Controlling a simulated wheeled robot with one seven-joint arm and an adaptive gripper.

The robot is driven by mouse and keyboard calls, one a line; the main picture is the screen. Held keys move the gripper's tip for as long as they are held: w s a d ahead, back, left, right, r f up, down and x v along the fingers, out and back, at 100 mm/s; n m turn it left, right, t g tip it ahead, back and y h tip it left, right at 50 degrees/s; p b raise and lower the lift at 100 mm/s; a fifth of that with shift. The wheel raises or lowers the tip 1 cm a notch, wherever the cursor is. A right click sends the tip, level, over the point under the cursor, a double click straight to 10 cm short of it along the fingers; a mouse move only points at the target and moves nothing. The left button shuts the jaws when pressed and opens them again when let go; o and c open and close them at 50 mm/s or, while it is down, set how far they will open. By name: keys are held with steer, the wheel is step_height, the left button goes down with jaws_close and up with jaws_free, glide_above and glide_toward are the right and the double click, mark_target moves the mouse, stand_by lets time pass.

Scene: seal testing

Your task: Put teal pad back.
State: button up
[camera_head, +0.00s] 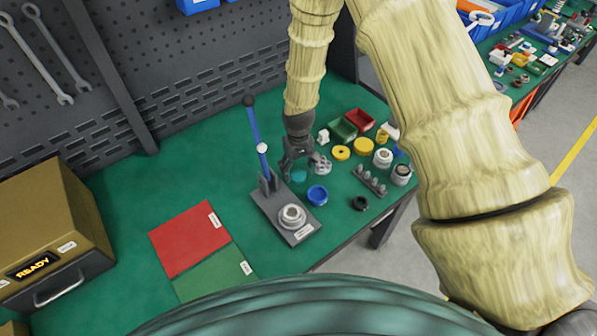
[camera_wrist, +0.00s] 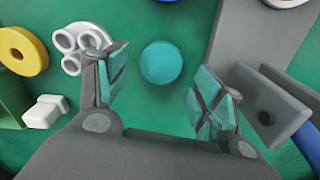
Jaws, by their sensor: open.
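The teal pad (camera_wrist: 161,62) is a small round disc lying on the green bench top. In the head view the teal pad (camera_head: 299,176) shows partly, low between my fingers. My gripper (camera_head: 299,171) is open and empty, pointing down beside the lever press. In the wrist view my gripper (camera_wrist: 163,88) has its two teal-faced fingers spread wide, with the pad beyond and between their tips. I cannot tell how high the tips are above the bench.
The lever press (camera_head: 268,205) with its blue lever stands close to my gripper. The red mat (camera_head: 190,238) and green mat (camera_head: 215,273) are clear.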

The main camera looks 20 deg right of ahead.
mark_target(298, 174)
step_height(298, 174, up, 10)
steer(key=b, duration=0.3)
stand_by(0.4)
